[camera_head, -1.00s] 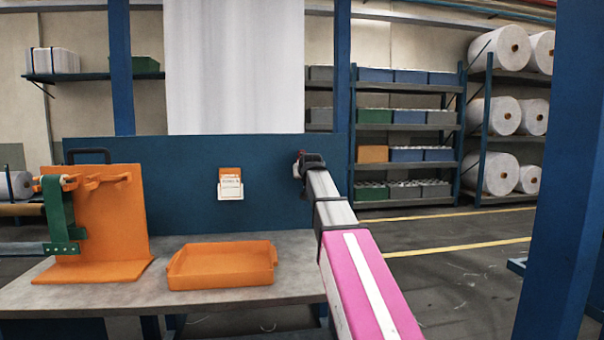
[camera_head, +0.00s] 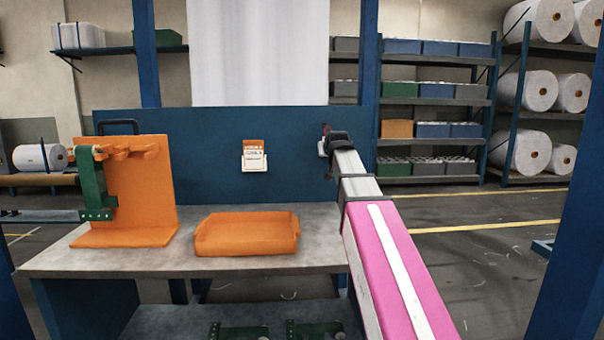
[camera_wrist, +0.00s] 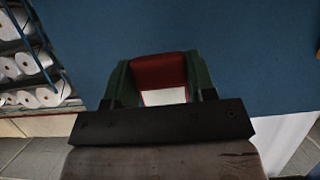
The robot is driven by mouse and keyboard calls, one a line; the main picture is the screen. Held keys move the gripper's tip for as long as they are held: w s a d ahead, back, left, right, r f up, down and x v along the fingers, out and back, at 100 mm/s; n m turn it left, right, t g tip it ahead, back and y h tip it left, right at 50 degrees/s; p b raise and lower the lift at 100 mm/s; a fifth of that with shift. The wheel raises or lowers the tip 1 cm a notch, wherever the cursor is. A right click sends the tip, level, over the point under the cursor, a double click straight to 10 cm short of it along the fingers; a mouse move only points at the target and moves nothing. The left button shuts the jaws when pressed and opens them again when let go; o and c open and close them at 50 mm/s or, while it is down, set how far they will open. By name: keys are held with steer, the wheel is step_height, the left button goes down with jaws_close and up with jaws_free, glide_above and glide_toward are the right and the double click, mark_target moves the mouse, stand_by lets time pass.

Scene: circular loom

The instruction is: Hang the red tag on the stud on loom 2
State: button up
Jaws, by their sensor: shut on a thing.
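The red tag (camera_wrist: 160,72) is between the two green fingers of my gripper (camera_wrist: 162,85) in the wrist view. Its upper part is red and a white part shows below. My gripper is shut on it. In the head view my gripper (camera_head: 327,140) is at the far end of my arm, in front of the right part of the blue panel (camera_head: 205,180). A bit of red shows at its tip; the rest of the tag is hidden there. I cannot make out a stud or a loom number in either view.
A white and orange card holder (camera_head: 254,156) is on the blue panel. An orange tray (camera_head: 247,234) and an orange stand with hooks (camera_head: 150,190) sit on the grey bench (camera_head: 60,258). A blue post (camera_head: 570,220) stands close on the right.

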step_height(320, 180, down, 8)
steer(key=s, duration=0.1)
steer(key=shift+s+r, duration=0.15)
steer(key=shift+r, duration=0.05)
